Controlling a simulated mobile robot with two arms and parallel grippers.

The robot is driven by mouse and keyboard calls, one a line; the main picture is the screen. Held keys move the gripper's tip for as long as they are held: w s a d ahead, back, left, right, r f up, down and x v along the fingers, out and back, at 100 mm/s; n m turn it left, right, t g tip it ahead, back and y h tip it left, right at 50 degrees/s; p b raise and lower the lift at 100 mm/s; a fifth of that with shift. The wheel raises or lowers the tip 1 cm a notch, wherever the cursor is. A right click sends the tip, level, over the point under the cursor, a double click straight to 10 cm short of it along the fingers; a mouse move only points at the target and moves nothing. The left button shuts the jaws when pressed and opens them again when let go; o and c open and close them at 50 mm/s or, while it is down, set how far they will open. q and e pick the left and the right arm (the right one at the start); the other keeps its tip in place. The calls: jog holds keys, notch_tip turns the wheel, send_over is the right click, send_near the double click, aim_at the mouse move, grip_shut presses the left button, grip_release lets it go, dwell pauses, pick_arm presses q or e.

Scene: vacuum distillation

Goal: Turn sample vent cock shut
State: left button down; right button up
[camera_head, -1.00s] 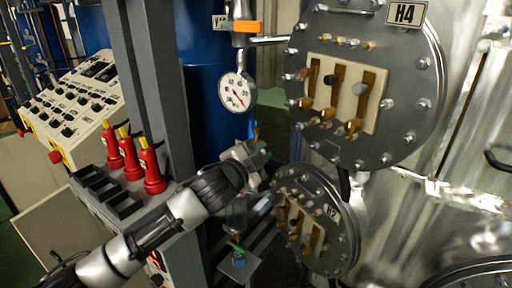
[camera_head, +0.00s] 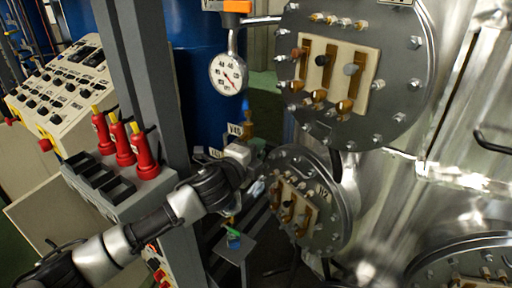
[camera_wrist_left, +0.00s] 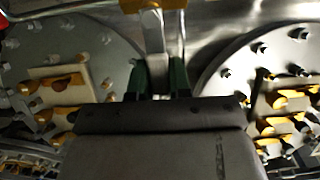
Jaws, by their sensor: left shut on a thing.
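My left gripper (camera_head: 258,158) reaches in from the left in the head view, beside the lower round flange (camera_head: 322,195) and below the dial gauge (camera_head: 228,74). In the left wrist view, its two dark green fingers (camera_wrist_left: 160,80) stand close together on either side of a narrow metal piece (camera_wrist_left: 155,45). The gripper is shut on this piece, which appears to be the sample vent cock's handle. The cock's body and turn angle are mostly hidden by the gripper. My right gripper is not in view.
The upper flange (camera_head: 345,65) with brass fittings is at upper right. A grey post (camera_head: 155,85) stands left of the gripper. Red handled tools (camera_head: 143,155) stand by a black rack, near a button console (camera_head: 68,85).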

pick_arm(q)
jog(key=shift+f, duration=0.1)
dwell(0.3)
jog(key=c, duration=1)
grip_release()
jog(key=shift+c, duration=0.2)
jog(key=b+v, duration=0.3)
jog(key=v, duration=0.7)
jog(key=shift+s+a, duration=0.2)
jog(key=shift+s, duration=0.15)
